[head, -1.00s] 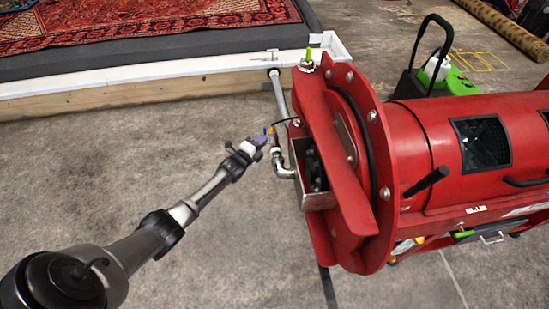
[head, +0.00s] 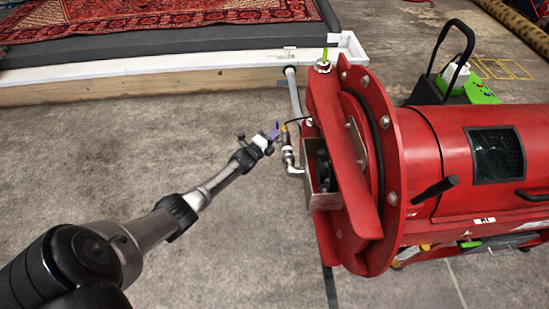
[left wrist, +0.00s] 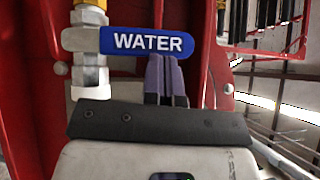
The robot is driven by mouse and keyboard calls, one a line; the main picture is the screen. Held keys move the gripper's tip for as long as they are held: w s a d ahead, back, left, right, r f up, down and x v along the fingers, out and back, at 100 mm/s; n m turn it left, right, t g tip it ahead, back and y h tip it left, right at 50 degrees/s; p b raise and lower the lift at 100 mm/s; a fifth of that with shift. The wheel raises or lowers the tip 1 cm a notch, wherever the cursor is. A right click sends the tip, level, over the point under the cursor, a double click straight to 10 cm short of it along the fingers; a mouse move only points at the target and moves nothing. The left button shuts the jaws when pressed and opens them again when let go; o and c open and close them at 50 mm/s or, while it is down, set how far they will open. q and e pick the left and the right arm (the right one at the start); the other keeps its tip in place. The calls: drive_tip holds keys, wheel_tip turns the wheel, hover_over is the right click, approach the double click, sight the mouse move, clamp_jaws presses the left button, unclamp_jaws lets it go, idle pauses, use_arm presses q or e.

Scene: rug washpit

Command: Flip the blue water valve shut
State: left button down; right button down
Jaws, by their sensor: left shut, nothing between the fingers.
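The blue valve handle (left wrist: 150,42), lettered WATER, fills the upper middle of the left wrist view. It lies sideways, pointing right, crosswise to the upright metal pipe fitting (left wrist: 88,62) at its left end. My left gripper (left wrist: 165,62) is shut and empty; its purple fingertips are just below the handle's middle. I cannot tell whether they touch it. In the head view my left gripper (head: 270,134) is at the small valve beside the red machine's end, and the handle is too small there to read. My right gripper is in neither view.
The red drum machine (head: 405,150) stands right of the gripper, with a pipe (head: 293,92) running down beside it. A white-edged wash platform (head: 150,66) with a rug (head: 150,15) is behind. The concrete floor at left is clear.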

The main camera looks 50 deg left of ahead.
use_arm(q)
drive_tip(key=s+d+p, duration=0.5)
drive_tip(key=s, duration=0.7)
drive_tip(key=shift+s, duration=0.15)
idle(0.5)
